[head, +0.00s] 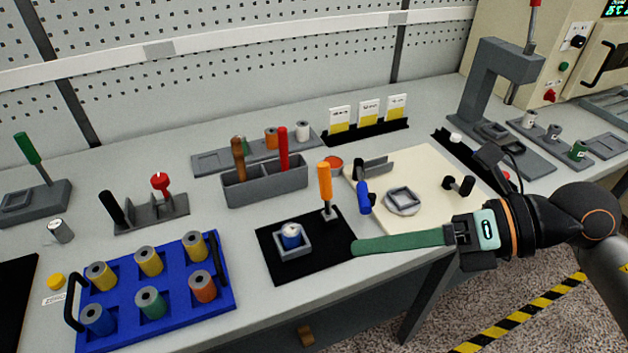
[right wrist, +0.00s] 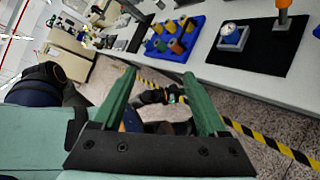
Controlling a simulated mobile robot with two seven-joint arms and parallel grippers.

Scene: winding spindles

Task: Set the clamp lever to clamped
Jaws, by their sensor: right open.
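An orange-handled lever (head: 325,183) stands nearly upright at the back right of a black mat (head: 270,262); I take it as the clamp lever. The lever's lower part (right wrist: 283,14) shows at that view's top right. I cannot make out my left gripper.
A blue tray (head: 222,303) with several spindles is left of the mat. Behind are a grey bin (head: 265,188) with two handled tools and a cream board (head: 435,165) with a blue-handled part (head: 363,197). A green-handled lever (head: 27,148) stands far left.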

